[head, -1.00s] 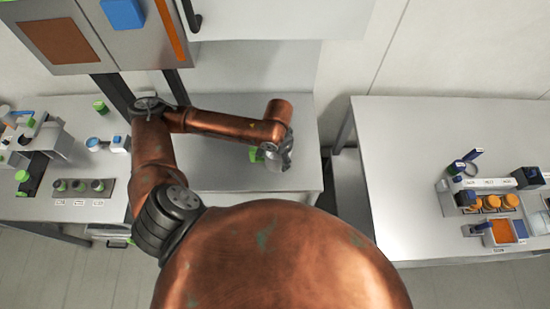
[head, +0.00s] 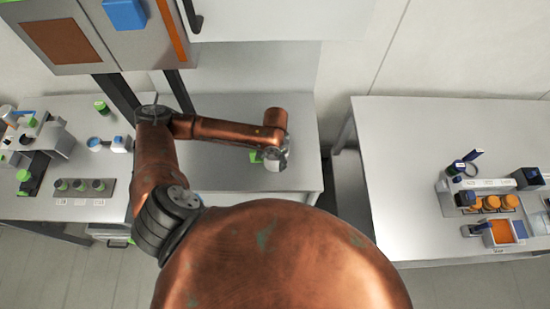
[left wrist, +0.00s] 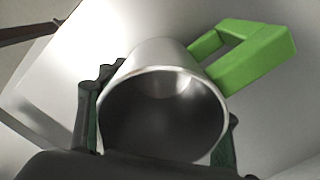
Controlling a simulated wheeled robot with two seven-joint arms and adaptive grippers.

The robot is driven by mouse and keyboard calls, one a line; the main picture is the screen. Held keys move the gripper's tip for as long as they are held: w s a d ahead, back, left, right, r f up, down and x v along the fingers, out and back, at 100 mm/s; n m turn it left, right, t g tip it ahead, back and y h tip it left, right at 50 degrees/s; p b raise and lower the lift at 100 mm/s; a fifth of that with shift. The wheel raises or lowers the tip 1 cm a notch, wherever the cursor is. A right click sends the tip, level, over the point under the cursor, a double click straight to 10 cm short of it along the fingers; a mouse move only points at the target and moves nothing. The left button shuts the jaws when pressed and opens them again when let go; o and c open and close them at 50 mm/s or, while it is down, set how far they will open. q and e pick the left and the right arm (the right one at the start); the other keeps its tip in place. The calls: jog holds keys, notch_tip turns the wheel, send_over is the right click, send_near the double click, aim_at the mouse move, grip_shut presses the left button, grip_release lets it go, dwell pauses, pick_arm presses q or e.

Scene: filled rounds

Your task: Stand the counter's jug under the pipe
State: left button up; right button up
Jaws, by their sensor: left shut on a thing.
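The jug is a grey metal cup with a green handle (left wrist: 262,58). In the left wrist view its open mouth faces the camera, and its wall (left wrist: 160,60) lies between my left gripper's fingers (left wrist: 160,130), which are shut on it. The inside looks empty. In the head view my left gripper (head: 276,158) is over the middle counter (head: 225,180), with the green handle (head: 256,156) showing to its left. Whether the jug touches the counter is unclear. I cannot clearly make out the pipe. My right gripper is not in view.
The left counter carries a grey machine (head: 52,138), several green-topped canisters on a dark tray (head: 80,197) and a green-lidded jar (head: 102,107). The right table (head: 400,170) holds a blue-and-grey machine and orange containers at its right. The middle counter is otherwise mostly clear.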

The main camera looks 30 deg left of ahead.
pick_arm(q)
jog(key=o, duration=1.3)
jog(key=shift+f, duration=0.1)
